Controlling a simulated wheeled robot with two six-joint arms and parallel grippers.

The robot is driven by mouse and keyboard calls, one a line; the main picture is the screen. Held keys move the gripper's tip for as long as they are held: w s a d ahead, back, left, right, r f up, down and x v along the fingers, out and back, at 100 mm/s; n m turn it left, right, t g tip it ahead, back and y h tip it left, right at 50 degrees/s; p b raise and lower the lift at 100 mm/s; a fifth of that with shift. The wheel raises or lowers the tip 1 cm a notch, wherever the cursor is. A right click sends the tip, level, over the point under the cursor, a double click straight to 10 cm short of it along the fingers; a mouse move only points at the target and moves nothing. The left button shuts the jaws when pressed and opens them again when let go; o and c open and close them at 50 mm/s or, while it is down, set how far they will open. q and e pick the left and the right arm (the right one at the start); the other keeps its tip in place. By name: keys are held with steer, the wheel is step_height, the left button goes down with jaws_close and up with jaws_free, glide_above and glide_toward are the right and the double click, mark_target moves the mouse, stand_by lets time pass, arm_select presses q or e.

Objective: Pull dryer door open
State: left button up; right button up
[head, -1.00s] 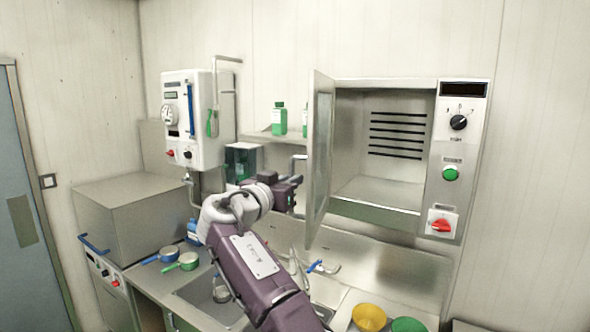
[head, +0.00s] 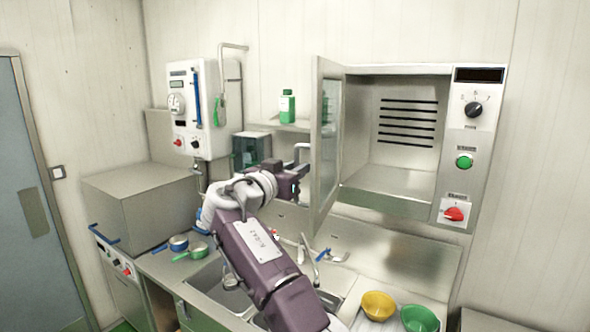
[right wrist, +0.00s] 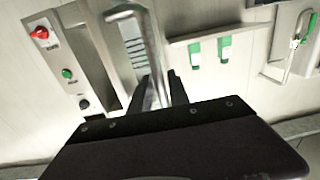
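The dryer (head: 408,140) is a steel box on the wall with slotted vents inside. Its door (head: 327,140) stands wide open, hinged on the left and swung out toward me, so the chamber is exposed. The grey door handle (head: 302,150) is on the door's outer face. My right gripper (head: 303,172) is at this handle, left of the door. In the right wrist view, the dark fingers (right wrist: 162,92) sit on both sides of the handle bar (right wrist: 154,50) and appear closed on it. My left gripper is not in view.
The dryer's control panel (head: 468,145) has a black knob, green button and red switch. Below are a sink (head: 222,290), a tap (head: 318,262), a yellow bowl (head: 378,305) and a green bowl (head: 420,318). A shelf with a green bottle (head: 287,107) is behind the door.

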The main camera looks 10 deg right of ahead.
steer(key=shift+w, duration=0.2)
steer(key=shift+s+a+f, duration=0.1)
steer(key=shift+a, duration=0.05)
steer(key=b+v, duration=0.3)
steer(key=v, duration=0.6)
